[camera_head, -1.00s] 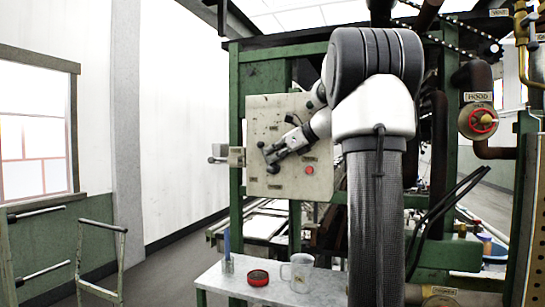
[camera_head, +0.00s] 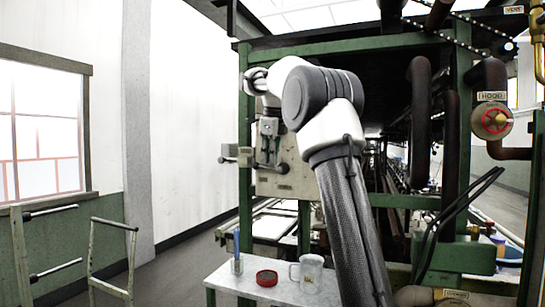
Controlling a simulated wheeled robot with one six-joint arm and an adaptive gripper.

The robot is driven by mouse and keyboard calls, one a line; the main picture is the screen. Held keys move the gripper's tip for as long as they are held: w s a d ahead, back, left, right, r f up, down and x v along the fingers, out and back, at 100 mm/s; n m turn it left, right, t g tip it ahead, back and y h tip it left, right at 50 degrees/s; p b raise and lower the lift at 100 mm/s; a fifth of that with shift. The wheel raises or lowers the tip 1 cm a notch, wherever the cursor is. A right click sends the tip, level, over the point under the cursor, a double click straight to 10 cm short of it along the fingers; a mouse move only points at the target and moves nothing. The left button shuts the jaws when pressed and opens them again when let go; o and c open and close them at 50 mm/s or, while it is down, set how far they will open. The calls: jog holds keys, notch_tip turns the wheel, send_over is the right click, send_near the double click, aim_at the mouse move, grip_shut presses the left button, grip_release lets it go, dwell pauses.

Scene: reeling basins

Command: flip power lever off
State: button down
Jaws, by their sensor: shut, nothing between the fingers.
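I cannot tell for sure whether this handle is the power lever. A dark round knob (camera_head: 283,186) shows low on the panel. My gripper (camera_head: 268,163) points down in front of the panel's left part, just right of the box. It is shut and empty; contact with anything cannot be told.
A pale table (camera_head: 236,284) below holds a cup with a blue item (camera_head: 237,263), a red-rimmed round tin (camera_head: 267,277) and a clear mug (camera_head: 308,272). Pipes and a red hood valve (camera_head: 496,121) are at right. A cart handle (camera_head: 112,224) stands left; the floor between is clear.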

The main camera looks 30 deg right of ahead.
jog(key=shift+w+a+f+g+h, duration=0.25)
jog(key=shift+f+g+h, duration=0.1)
jog(key=shift+g, duration=0.15)
jog(key=shift+w+f, duration=0.1)
dwell(0.3)
